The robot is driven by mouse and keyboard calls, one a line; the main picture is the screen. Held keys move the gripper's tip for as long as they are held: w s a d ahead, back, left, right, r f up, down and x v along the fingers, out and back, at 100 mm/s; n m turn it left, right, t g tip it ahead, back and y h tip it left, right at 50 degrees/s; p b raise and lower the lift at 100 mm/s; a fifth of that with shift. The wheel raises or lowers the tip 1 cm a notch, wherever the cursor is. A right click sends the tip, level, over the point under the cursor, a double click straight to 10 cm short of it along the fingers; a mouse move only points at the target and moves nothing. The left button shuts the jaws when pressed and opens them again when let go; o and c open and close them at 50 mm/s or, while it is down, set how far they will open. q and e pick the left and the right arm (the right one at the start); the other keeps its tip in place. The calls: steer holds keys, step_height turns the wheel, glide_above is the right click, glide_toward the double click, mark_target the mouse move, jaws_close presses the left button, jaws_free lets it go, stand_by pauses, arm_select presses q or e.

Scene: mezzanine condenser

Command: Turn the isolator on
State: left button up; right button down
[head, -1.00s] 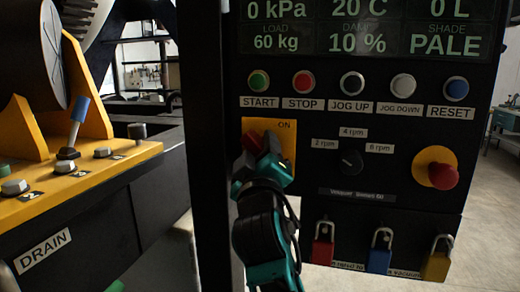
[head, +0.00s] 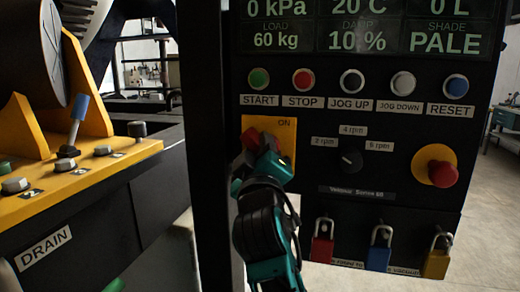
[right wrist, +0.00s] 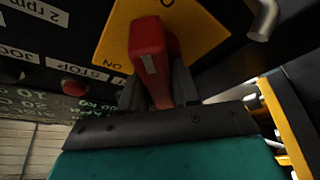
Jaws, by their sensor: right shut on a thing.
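The isolator is a red handle (head: 251,138) on a yellow plate (head: 286,128) marked ON, at the left of the black control panel. In the head view the handle leans to the upper left, away from the ON mark at the plate's upper right. My right gripper (head: 266,147) is at the plate, its teal and black body below. In the right wrist view the red handle (right wrist: 148,55) lies between the dark fingers (right wrist: 158,90), which are shut on it. The fingers hide part of the handle in the head view. My left gripper is not in view.
Above the plate are START (head: 259,79), STOP (head: 302,80) and other buttons. A speed knob (head: 350,159) and red emergency button (head: 442,173) sit to the right. Padlocks (head: 322,243) hang below. A dark post (head: 213,150) stands just left of the panel.

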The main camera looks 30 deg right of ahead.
steer(key=n+y, duration=0.2)
steer(key=n, duration=0.3)
steer(key=n+g, duration=0.1)
steer(key=n, duration=0.1)
steer(key=n+y, duration=0.1)
steer(key=n, duration=0.2)
steer(key=shift+f+g, duration=0.15)
steer(key=shift+g, duration=0.25)
steer(key=n, duration=0.2)
steer(key=n+g, duration=0.1)
steer(key=shift+f+n+g+y, duration=0.15)
steer(key=shift+n+g+y, duration=0.15)
steer(key=shift+n, duration=0.1)
steer(key=shift+f+n+g, duration=0.15)
steer(key=shift+n+g, duration=0.65)
steer(key=shift+n, duration=0.7)
steer(key=c, duration=0.9)
jaws_free()
